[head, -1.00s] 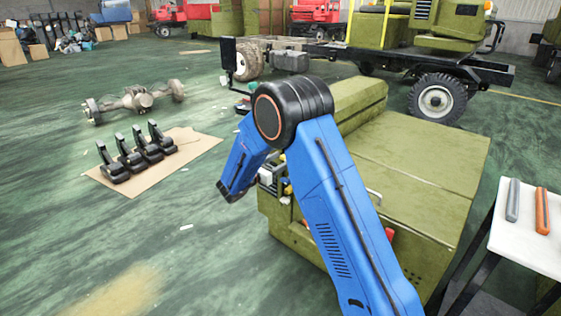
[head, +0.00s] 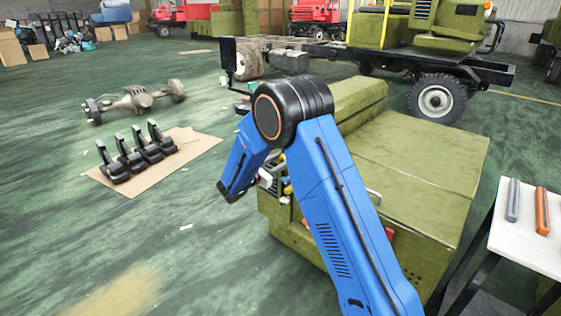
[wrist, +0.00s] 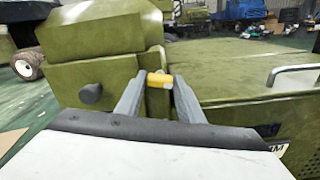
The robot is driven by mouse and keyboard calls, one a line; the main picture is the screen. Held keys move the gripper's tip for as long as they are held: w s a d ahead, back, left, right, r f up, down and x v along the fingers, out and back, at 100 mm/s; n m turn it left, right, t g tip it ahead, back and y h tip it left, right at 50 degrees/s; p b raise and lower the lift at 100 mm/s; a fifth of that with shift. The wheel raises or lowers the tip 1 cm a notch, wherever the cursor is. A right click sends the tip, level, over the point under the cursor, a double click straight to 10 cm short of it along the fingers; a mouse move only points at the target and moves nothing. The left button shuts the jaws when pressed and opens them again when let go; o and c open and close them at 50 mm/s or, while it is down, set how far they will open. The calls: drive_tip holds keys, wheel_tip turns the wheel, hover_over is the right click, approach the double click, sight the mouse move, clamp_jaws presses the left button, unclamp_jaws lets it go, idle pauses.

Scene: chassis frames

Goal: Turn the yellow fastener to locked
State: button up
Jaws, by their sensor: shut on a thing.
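The yellow fastener (wrist: 158,79) shows in the wrist view as a short yellow piece against the green cabinet's front. My gripper (wrist: 158,82) has its two grey fingers on either side of it, shut on it. The fingers hide part of the fastener, and I cannot read its exact turn angle. My gripper's fingers cannot be made out there.
The green cabinet (head: 420,165) has a metal handle (wrist: 290,72) on top and a dark round knob (wrist: 90,93) left of my fingers. A white table (head: 525,245) with a grey and an orange bar stands at right.

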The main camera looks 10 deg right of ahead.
drive_tip(key=shift+s+f+m, duration=0.1)
drive_tip(key=shift+f+m, duration=0.05)
drive_tip(key=shift+m, duration=3.55)
drive_tip(key=shift+s+f+m, duration=0.1)
drive_tip(key=shift+m, duration=3.6)
drive_tip(key=o, duration=1.1)
drive_tip(key=shift+c, duration=0.2)
drive_tip(key=v, duration=1.7)
drive_tip(key=shift+s+a+r, duration=0.1)
